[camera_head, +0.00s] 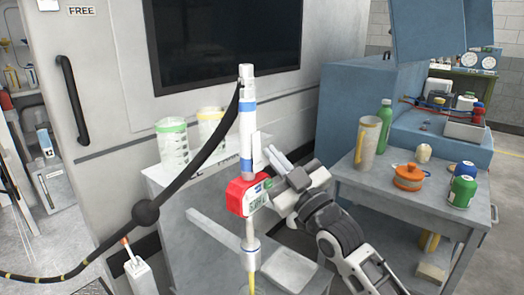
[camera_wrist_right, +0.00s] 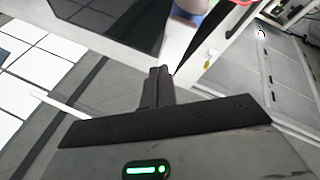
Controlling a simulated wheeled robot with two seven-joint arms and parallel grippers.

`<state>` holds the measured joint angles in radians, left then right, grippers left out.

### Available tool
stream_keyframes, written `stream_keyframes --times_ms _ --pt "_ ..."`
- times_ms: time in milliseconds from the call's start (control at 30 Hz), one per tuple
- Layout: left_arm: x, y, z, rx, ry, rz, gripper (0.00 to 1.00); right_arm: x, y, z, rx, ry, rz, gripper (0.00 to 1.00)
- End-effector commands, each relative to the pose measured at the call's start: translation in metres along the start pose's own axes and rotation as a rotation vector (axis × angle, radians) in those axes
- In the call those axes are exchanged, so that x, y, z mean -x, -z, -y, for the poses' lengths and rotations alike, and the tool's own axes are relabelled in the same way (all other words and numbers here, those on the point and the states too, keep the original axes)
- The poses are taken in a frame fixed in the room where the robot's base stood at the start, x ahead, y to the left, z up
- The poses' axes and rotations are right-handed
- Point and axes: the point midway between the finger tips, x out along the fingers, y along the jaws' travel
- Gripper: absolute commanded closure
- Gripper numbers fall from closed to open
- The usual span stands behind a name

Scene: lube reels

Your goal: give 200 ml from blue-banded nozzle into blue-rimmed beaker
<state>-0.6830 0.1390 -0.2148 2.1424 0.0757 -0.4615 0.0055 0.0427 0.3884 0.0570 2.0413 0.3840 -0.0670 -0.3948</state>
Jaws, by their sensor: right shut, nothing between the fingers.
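The blue-banded nozzle (camera_head: 248,128) stands upright in the middle of the head view, with a red meter (camera_head: 248,196) whose reading is too small to read. Its tip (camera_head: 250,252) points down, and a thin yellow line shows below it. A black hose runs from its top to the lower left. My right gripper (camera_head: 272,158) is shut and empty, close to the nozzle's right side; contact cannot be told. Its closed fingers also show in the right wrist view (camera_wrist_right: 158,84). My left gripper is out of view. I see no blue-rimmed beaker; the tip's lower end is cut off.
A green-rimmed beaker (camera_head: 172,148) and a yellow-rimmed beaker (camera_head: 209,124) stand behind the nozzle to the left. A grey table (camera_head: 455,222) at right bears a green bottle (camera_head: 385,124), an orange pot (camera_head: 408,177) and cans. A black ball (camera_head: 146,212) sits on the hose.

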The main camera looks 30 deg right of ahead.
Motion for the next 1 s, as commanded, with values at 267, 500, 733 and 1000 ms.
stream_keyframes --times_ms 267,500,733,1000 --pt "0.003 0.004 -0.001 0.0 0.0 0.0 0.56 0.006 0.005 -0.004 0.001 0.001 -0.001 1.0" --pt "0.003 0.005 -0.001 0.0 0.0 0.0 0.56 0.007 0.006 -0.005 0.001 0.001 -0.001 1.0" --pt "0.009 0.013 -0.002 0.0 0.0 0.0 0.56 0.021 0.018 -0.016 0.002 0.002 0.001 1.0" --pt "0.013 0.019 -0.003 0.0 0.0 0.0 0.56 0.038 0.029 -0.028 0.001 0.001 0.0 1.0"
